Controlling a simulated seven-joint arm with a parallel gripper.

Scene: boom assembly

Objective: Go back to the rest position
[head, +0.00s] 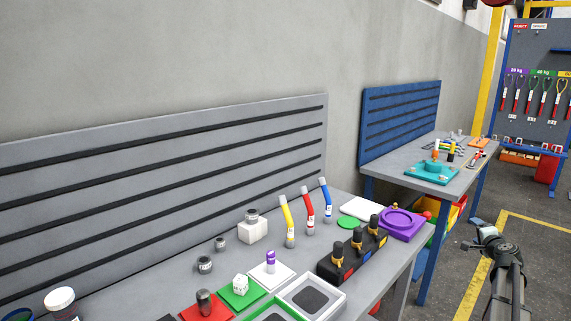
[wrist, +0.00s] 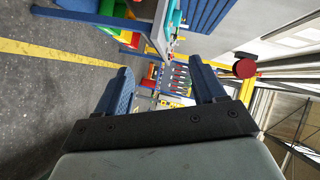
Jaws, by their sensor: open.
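My gripper (wrist: 162,70) shows in the wrist view with its two blue fingers spread wide apart and nothing between them. The wrist camera looks across the room in a sideways picture, past the floor and a blue-legged table. In the head view my grey arm (head: 506,278) rises at the lower right over the bare floor, clear of both tables.
The near grey table (head: 408,245) holds coloured boom tubes (head: 308,210), a black holder (head: 352,257) with several pegs, and a purple tray (head: 401,223). A second table (head: 452,183) carries a teal fixture (head: 432,173). The floor (head: 540,262) around my arm is free.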

